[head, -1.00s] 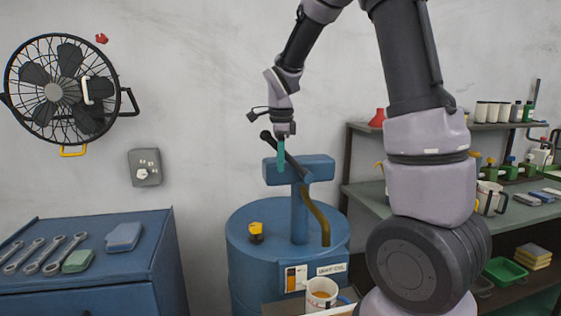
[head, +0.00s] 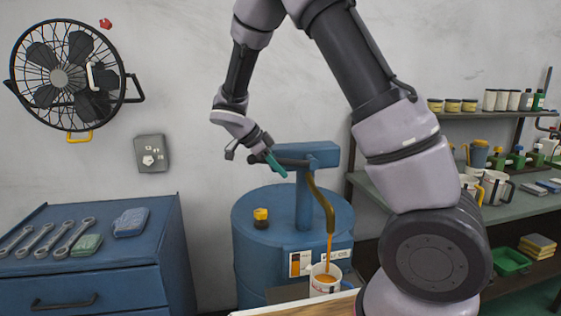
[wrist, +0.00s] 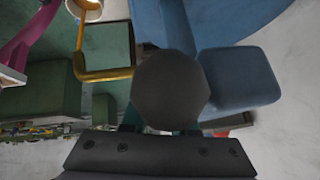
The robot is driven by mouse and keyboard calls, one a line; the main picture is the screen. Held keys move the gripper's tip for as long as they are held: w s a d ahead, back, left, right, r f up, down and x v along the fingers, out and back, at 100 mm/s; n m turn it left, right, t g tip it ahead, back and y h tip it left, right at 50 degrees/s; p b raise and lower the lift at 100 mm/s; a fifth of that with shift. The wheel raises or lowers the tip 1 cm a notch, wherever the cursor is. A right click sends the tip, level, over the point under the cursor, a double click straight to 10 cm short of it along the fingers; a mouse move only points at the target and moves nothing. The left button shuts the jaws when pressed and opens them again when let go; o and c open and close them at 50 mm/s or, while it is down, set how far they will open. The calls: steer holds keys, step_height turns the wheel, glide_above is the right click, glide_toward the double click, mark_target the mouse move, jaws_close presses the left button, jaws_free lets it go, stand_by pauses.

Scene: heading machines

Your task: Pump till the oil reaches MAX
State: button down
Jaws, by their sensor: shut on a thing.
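A blue pump (head: 304,190) stands on a blue drum (head: 262,215). Its dark handle (head: 295,162) sticks out to the left of the pump head, nearly level. My gripper (head: 275,164) is shut on the handle's end. In the wrist view the handle's dark round end (wrist: 172,92) fills the space between the fingers. Orange oil (head: 329,245) runs from the curved brass spout (head: 320,197) into a white mug (head: 330,290) below. Oil shows inside the mug, but I cannot read its level against any MAX mark. The mug partly shows in the wrist view (wrist: 88,12).
A yellow-and-black cap (head: 261,217) sits on the drum top. A blue cabinet (head: 90,280) with wrenches stands at left, under a wall fan (head: 65,78). A shelf (head: 415,175) with jars and mugs is at right, partly behind my arm.

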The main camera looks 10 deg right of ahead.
mark_target(253, 156)
steer(key=shift+d+f+h, duration=0.1)
steer(key=shift+f+h, duration=0.85)
steer(key=shift+h, duration=0.05)
steer(key=c, duration=0.7)
jaws_free()
steer(key=v, duration=1)
steer(key=shift+s+a+r, duration=0.15)
steer(key=shift+a+r, duration=0.05)
steer(key=shift+a, duration=0.15)
